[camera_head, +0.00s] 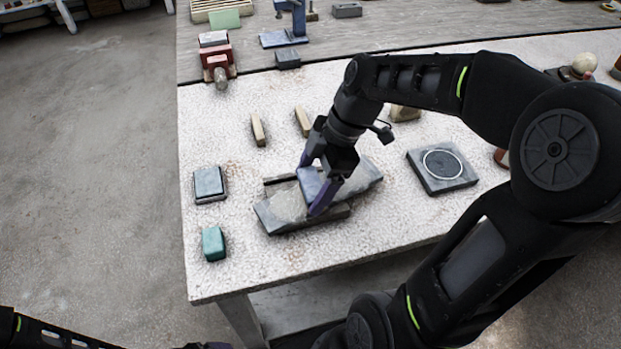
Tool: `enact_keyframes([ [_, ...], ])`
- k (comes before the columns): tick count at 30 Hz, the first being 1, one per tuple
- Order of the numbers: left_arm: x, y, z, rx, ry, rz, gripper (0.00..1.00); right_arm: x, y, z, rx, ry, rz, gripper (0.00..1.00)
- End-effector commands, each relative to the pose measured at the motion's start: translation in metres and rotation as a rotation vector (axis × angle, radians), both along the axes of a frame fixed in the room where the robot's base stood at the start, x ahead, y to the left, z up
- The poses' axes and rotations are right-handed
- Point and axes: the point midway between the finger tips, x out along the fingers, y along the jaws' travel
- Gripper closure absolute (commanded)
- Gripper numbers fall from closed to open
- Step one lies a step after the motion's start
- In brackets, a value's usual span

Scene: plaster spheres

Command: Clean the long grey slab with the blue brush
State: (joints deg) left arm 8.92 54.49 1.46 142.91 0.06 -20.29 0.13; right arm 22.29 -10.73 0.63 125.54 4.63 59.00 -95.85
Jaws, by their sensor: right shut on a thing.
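The long grey slab (283,207) lies at a slant near the front of the speckled table, with pale dusty patches on top. My right gripper (316,182) reaches down over its middle. It is shut on the blue brush (309,180), which sits low at the slab's upper face; the fingers hide part of it, and I cannot tell whether it touches the slab. My left arm shows at the bottom left, and only a sliver of its gripper (217,346) shows at the bottom edge, its jaws cut off.
A grey-blue block (209,184) and a green block (213,243) lie left of the slab. Tan blocks (258,130) lie behind it. A dark square plate with a ring (442,166) is at right. A red clamp-like tool (217,60) stands at the back left.

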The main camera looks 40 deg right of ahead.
Motion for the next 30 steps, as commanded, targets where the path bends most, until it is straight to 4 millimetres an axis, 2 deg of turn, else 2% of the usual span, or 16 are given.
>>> enact_keyframes([
  [9, 0.0, 0.0, -0.003, 0.0, 0.0, 0.0, 0.1, -0.013, 0.005, -0.001, 0.0, -0.001, 0.0, 0.51],
  [23, 0.0, 0.0, -0.004, 0.0, 0.0, 0.0, 0.1, -0.012, 0.005, -0.001, 0.0, 0.0, 0.001, 0.51],
  [30, 0.0, 0.0, -0.004, 0.0, 0.0, 0.0, 0.1, 0.0, 0.001, -0.001, 0.001, 0.0, 0.001, 0.51],
])
